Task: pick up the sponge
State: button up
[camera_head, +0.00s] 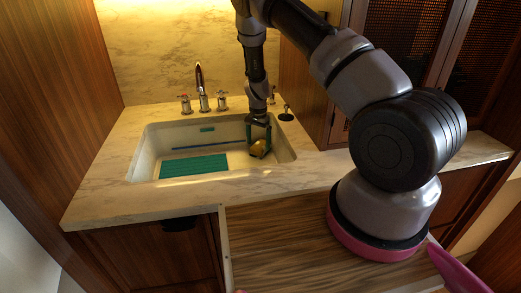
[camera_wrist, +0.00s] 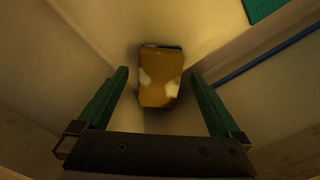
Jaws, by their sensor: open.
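The sponge (camera_wrist: 160,78) is a yellow block with a dark green edge and two pale patches. It rests in the right part of the white sink, close to the sink wall. In the head view the sponge (camera_head: 259,149) shows partly, below my fingers. My gripper (camera_wrist: 160,80) is open, with one green finger on each side of the sponge in the wrist view. Gaps show between both fingers and the sponge. In the head view my gripper (camera_head: 258,142) points down into the sink. I cannot tell how far the fingertips are above the sponge.
The sink (camera_head: 143,160) has walls around my gripper. A teal ribbed mat (camera_head: 194,165) lies in its left part, and a blue rod (camera_head: 205,145) lies behind it. A small green item (camera_head: 207,129) is at the back wall. A faucet (camera_head: 200,85) with handles stands behind.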

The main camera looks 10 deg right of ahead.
aim_at(258, 147)
jog(key=shift+f, duration=2)
jog(key=c, duration=1.4)
jog(key=shift+s+a+r, duration=0.1)
jog(key=shift+a+r, duration=0.1)
jog(key=shift+r, duration=0.25)
notch_tip(258, 147, up, 7)
jog(key=shift+f, duration=0.2)
jog(key=s+a, duration=1.3)
jog(key=s, duration=0.1)
jog(key=shift+a+f, duration=0.2)
jog(key=shift+a, duration=0.2)
